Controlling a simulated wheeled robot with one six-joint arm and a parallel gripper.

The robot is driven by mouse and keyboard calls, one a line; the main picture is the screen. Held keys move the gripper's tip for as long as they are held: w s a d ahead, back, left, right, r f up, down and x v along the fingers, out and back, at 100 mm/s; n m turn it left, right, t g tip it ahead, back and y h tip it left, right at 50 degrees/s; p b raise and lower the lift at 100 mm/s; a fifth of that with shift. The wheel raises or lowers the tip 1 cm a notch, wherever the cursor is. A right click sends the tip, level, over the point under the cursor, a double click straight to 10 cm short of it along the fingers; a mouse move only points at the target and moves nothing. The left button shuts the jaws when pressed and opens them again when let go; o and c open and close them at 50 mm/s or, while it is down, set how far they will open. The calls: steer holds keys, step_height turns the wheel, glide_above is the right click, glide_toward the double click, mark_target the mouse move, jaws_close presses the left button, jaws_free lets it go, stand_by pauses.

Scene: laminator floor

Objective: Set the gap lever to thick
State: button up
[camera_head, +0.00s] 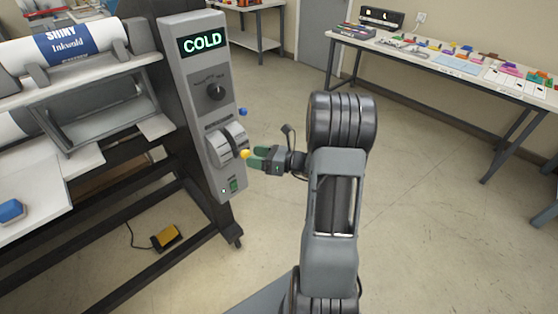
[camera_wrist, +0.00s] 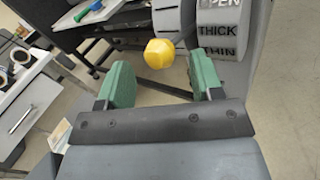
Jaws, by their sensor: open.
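The gap lever ends in a yellow ball knob (camera_head: 245,154), low on the grey control panel's dial. In the wrist view the yellow knob (camera_wrist: 159,54) sits just beyond and between my fingertips. The dial (camera_wrist: 222,30) beside it reads OPEN, THICK and THIN from top to bottom. The knob is at about the height of THIN in that picture, but I cannot tell which mark the lever is set to. My gripper (camera_head: 256,157) has green fingers and is open in front of the knob. The open fingers also show in the wrist view (camera_wrist: 160,75), with nothing between them.
A yellow foot pedal (camera_head: 166,237) lies on the floor. A table (camera_head: 470,75) stands back right; the floor between is clear.

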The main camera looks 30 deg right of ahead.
steer(key=v, duration=1)
steer(key=shift+b, duration=0.45)
steer(key=shift+w, duration=0.1)
